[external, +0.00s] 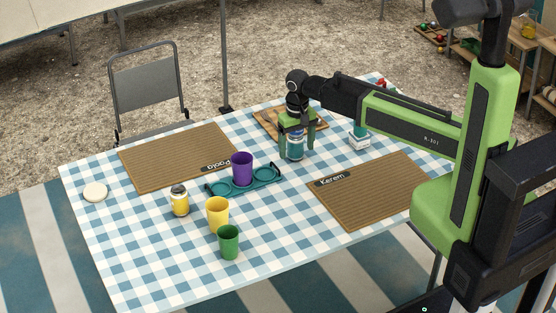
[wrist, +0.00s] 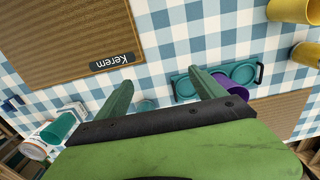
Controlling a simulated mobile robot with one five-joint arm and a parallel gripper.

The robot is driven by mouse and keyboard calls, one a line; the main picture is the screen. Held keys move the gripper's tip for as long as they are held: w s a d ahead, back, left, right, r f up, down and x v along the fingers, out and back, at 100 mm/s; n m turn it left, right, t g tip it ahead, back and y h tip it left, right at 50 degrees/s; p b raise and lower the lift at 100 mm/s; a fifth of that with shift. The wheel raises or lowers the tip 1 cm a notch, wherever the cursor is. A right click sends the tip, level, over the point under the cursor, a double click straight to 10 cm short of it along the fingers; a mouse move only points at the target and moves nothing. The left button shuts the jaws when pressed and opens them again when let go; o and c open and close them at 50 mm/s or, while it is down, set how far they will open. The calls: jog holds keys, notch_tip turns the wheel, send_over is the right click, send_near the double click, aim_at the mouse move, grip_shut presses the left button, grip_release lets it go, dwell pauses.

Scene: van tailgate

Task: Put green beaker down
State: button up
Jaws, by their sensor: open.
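The green beaker (external: 229,242) stands upright on the checked tablecloth near the front edge, apart from my gripper. I cannot make it out in the wrist view. My gripper (external: 296,140) is open towards the back of the table, fingers pointing down at a blue jar with a pale lid (external: 295,152).
A purple beaker (external: 242,168) stands in a teal holder tray (external: 264,182). A yellow beaker (external: 217,214) and yellow jar (external: 180,203) stand near the green beaker. Placemats (external: 372,195) lie either side. A wooden board (external: 268,121) and white-teal container (external: 358,138) are behind.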

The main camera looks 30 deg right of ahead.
jog(key=s+d, duration=0.2)
jog(key=d, duration=2.7)
jog(key=shift+d, duration=0.4)
